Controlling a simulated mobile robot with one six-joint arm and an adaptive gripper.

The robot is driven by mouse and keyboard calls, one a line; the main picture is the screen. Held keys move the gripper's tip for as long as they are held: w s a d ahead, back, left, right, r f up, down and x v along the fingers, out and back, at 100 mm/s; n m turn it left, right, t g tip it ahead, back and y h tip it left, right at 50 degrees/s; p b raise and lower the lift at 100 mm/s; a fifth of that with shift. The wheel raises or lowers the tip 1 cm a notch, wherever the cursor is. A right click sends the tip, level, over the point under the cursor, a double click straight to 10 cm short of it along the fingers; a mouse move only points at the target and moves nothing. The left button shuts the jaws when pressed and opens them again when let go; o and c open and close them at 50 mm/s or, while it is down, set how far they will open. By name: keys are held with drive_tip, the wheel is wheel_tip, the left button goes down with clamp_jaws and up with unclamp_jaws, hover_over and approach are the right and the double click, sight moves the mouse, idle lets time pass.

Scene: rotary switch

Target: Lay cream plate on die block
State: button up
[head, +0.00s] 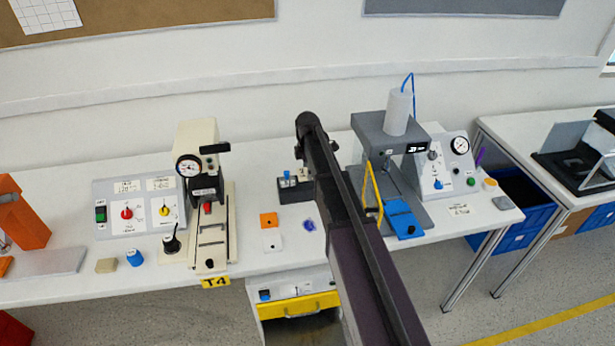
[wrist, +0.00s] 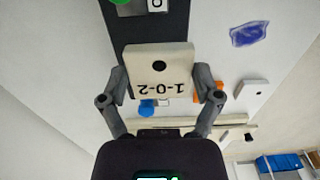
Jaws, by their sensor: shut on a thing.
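The cream plate (wrist: 160,72), with a dark hole and the mark "1-0-2", shows upside down in the wrist view. My gripper (wrist: 161,84) is shut on it, one finger at each side edge. Behind the plate is a long dark block (wrist: 162,25), which could be the die block; I cannot tell for sure. The plate hides part of it, and I cannot tell whether they touch. In the head view the dark block (head: 292,190) stands at the middle of the bench, and my arm hides its right part and my gripper.
An orange plate (head: 268,219), a white plate (head: 272,241) and a purple piece (head: 308,224) lie in front of the block. A cream press (head: 196,150) stands left, a grey press (head: 375,130) right. A blue peg (head: 287,176) stands at the block.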

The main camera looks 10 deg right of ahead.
drive_tip(key=shift+w, duration=0.1)
drive_tip(key=shift+w+d, duration=0.1)
drive_tip(key=shift+w, duration=0.2)
drive_tip(key=shift+w+f+b, duration=0.25)
drive_tip(key=shift+f+b, duration=1.6)
drive_tip(key=shift+f, duration=0.15)
drive_tip(key=o, duration=0.9)
drive_tip(key=shift+r, duration=0.2)
wheel_tip(320, 180, up, 12)
drive_tip(key=p, duration=1.2)
